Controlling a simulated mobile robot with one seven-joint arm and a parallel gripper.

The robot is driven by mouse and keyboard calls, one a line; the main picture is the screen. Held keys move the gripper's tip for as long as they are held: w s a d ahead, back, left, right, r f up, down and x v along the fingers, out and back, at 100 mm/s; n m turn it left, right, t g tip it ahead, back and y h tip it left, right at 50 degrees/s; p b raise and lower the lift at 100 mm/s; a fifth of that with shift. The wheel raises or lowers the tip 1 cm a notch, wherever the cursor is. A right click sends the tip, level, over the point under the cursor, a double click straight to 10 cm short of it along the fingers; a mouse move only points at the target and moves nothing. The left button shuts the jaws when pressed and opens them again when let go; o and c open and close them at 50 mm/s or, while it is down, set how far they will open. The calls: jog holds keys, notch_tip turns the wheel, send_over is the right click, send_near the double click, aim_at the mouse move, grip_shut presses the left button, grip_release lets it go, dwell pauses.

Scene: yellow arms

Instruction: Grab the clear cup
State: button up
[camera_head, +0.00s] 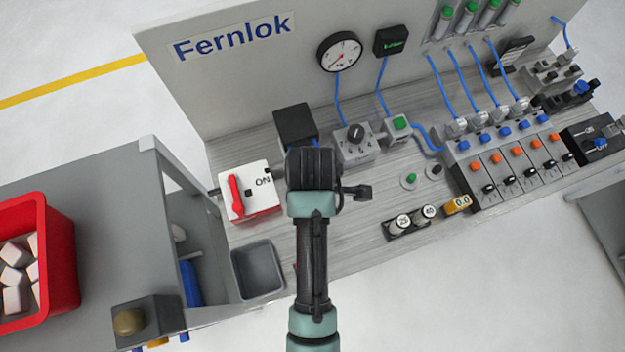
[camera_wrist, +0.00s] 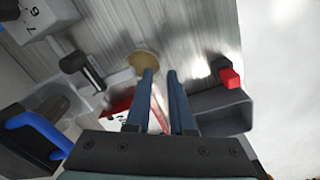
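I cannot make out a clear cup for certain in either view. In the wrist view, my gripper (camera_wrist: 161,74) points at the grey bench with its two blue-grey fingers a small gap apart and nothing seen held between them. A round tan thing (camera_wrist: 142,60) shows past the left fingertip and is partly covered by it; I cannot tell what it is or whether the finger touches it. In the head view, my arm reaches over the bench (camera_head: 345,235), and its dark end hides the fingers and the bench beneath.
A white box with a red lever (camera_head: 250,190) and a grey bin (camera_head: 258,270) stand left of my arm. The bin also shows in the wrist view (camera_wrist: 225,115), near a red-and-black piece (camera_wrist: 228,74). Gauges, valves and blue hoses fill the back and right. A red crate (camera_head: 60,260) is far left.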

jog(key=shift+w+f+p, duration=0.1)
jog(key=shift+f+p, duration=0.35)
jog(key=shift+f, duration=2.8)
grip_shut()
